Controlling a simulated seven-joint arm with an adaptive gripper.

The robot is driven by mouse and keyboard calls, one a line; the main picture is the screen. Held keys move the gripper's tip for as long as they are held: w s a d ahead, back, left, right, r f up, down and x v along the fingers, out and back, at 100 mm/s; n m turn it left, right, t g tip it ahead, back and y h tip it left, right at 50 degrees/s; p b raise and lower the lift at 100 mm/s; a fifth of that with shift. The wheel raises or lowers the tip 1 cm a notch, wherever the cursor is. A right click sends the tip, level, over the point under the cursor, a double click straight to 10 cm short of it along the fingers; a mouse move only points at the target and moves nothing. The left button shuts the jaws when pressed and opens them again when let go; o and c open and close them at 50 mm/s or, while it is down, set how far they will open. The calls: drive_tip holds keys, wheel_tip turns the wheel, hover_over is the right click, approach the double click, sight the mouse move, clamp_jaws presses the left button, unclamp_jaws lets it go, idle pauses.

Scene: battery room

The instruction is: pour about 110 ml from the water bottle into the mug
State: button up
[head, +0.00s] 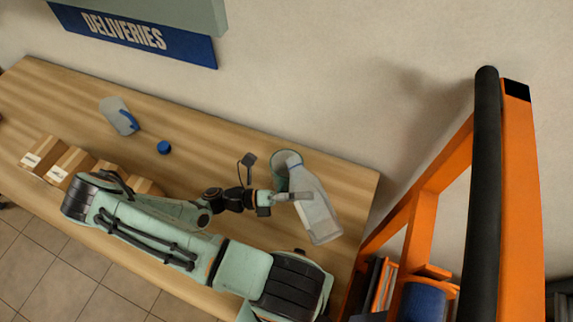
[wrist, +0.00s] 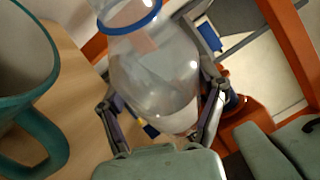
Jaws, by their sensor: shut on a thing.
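The clear water bottle (head: 318,212) with a blue neck ring is tilted, its neck end at the teal mug (head: 275,160) on the wooden table. My gripper (head: 300,196) is shut around the bottle's body. In the wrist view the bottle (wrist: 150,75) sits between both fingers (wrist: 160,100), its ringed neck toward the top edge. The mug (wrist: 40,125) shows at the left of that view, open rim and handle visible, close beside the bottle's neck. The bottle partly hides the mug in the head view. I cannot make out a water stream or the mug's water level.
A grey container with a blue part (head: 116,113) and a blue cap (head: 164,147) lie on the table (head: 215,150) to the left. Several cardboard boxes (head: 70,165) line its front left edge. An orange frame (head: 430,185) stands beyond the right end. The wall runs along the back.

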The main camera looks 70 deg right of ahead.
drive_tip(key=shift+w+d+f+n, duration=0.15)
drive_tip(key=shift+w+d+n, duration=0.2)
drive_tip(key=shift+n, duration=0.45)
drive_tip(key=shift+h, duration=0.4)
drive_tip(key=shift+r+n+g+h, duration=0.3)
drive_tip(key=shift+r+n, duration=0.35)
drive_tip(key=shift+n, duration=0.25)
drive_tip(key=shift+s+a+r+n+p, duration=0.15)
drive_tip(key=shift+s+a+n+p, duration=0.05)
drive_tip(key=shift+a+n+p, duration=0.1)
drive_tip(key=shift+s+a+r+n+h, duration=0.1)
drive_tip(key=shift+r+n+h, duration=0.25)
drive_tip(key=shift+n, duration=0.2)
drive_tip(key=shift+s+a+r+n+h, duration=0.1)
drive_tip(key=shift+r+n+h, duration=0.25)
drive_tip(key=shift+n, duration=0.2)
idle(0.4)
wheel_tip(320, 180, down, 3)
drive_tip(key=m+y, duration=0.1)
drive_tip(key=m, duration=0.1)
drive_tip(key=m+y, duration=0.1)
drive_tip(key=m, duration=0.1)
drive_tip(key=shift+s+a+m, duration=0.1)
drive_tip(key=shift+a+m, duration=0.05)
drive_tip(key=shift+m, duration=0.15)
drive_tip(key=shift+s+a+m+t+y, duration=0.1)
drive_tip(key=shift+a+m+t+y, duration=0.05)
drive_tip(key=shift+m+t+y, duration=0.2)
idle(1.1)
